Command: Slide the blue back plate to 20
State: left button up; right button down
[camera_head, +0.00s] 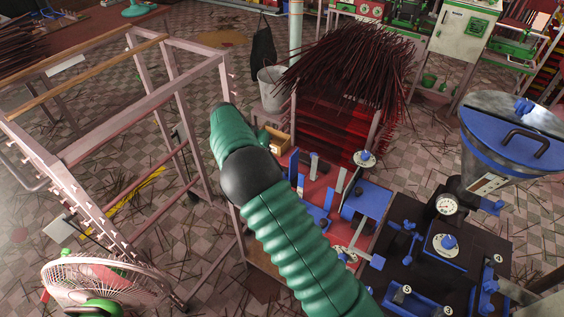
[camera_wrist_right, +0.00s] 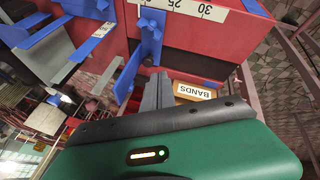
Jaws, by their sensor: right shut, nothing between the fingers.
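The blue back plate (camera_wrist_right: 150,38) appears in the right wrist view as an upright blue piece against the red face, beside a white number scale (camera_wrist_right: 190,8). The scale shows 30 and 25 upside down. The plate stands left of the 25, where further marks are cut off or hidden, so its exact reading cannot be told. My right gripper (camera_wrist_right: 157,88) is shut and empty, its grey fingers close below the plate's lower end; contact cannot be told. In the head view my green right arm covers this spot and its gripper is hidden. My left gripper is out of view.
A wooden box labelled BANDS (camera_wrist_right: 194,91) sits close beside the fingers. Other blue plates (camera_head: 370,199) and a dark machine bench (camera_head: 470,255) with a hopper (camera_head: 515,130) stand right of my arm. A pink frame (camera_head: 185,110) stands left.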

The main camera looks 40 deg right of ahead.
jog(key=s+r+t+y+p, duration=0.1)
jog(key=s+p, duration=0.2)
jog(key=s, duration=0.2)
jog(key=s+r+t+p, duration=0.1)
jog(key=s+t+p, duration=0.1)
jog(key=s, duration=0.3)
jog(key=s+r+t+y+p, duration=0.1)
jog(key=s+t+p, duration=0.1)
jog(key=s+p, duration=0.2)
jog(key=shift+s+d+r+n+y, duration=0.3)
jog(key=shift+s+r+n, duration=0.1)
jog(key=shift+s, duration=0.25)
jog(key=m+t+p, duration=0.2)
jog(key=m+p, duration=0.1)
jog(key=m, duration=0.1)
send_near(297, 172)
jog(key=d+f, duration=0.1)
jog(key=s+d+f, duration=0.1)
jog(key=f, duration=0.1)
jog(key=shift+s+f, duration=0.15)
jog(key=shift+s, duration=0.1)
jog(key=w, duration=0.1)
jog(key=w+p, duration=0.1)
jog(key=w, duration=0.1)
jog(key=shift+w+a+f, duration=0.15)
jog(key=shift+w+a, duration=0.05)
jog(key=shift+w, duration=0.3)
jog(key=shift+a, duration=0.35)
